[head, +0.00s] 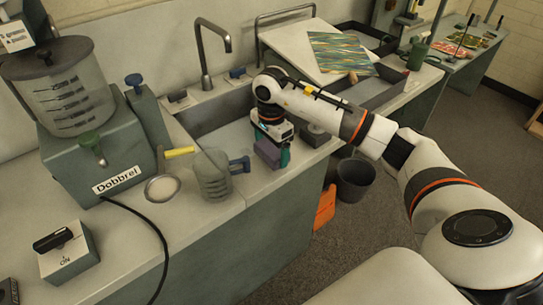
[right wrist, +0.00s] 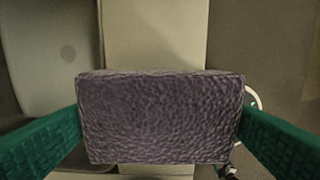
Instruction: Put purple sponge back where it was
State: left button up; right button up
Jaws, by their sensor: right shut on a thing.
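The purple sponge (head: 267,152) is in my right gripper (head: 274,158), at the front rim of the sink counter in the head view. In the right wrist view the sponge (right wrist: 160,117) fills the space between the two green fingers, which press on its left and right ends. A pale strip of counter (right wrist: 155,35) shows beyond it, with a basin on the left and darker floor on the right. I cannot tell whether the sponge touches the counter. My left gripper is out of the picture.
A ribbed grey-green object (head: 212,175) with a dark handle stands left of the gripper. A round dish (head: 162,188) and a yellow-handled tool (head: 180,152) are further left. A sink basin (head: 225,138) lies behind. A dark bin (head: 355,180) stands on the floor.

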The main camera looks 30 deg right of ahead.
aim_at(271, 157)
notch_tip(271, 157, down, 3)
jog(key=shift+f+p, duration=0.1)
jog(key=shift+p, duration=0.25)
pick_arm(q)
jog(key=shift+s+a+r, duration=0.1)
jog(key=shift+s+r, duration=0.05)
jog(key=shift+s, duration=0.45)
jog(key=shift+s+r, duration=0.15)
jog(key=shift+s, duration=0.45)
pick_arm(e)
jog(key=shift+f, duration=0.1)
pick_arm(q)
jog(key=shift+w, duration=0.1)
pick_arm(e)
jog(key=shift+f+b, duration=0.15)
jog(key=shift+b, duration=0.15)
jog(key=o, duration=0.5)
jog(key=shift+r+p, duration=0.25)
jog(key=shift+p, duration=0.05)
jog(key=shift+r, duration=0.25)
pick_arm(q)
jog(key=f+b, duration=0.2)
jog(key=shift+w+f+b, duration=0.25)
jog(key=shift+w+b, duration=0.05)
pick_arm(e)
notch_tip(271, 157, up, 11)
jog(key=shift+r, duration=0.2)
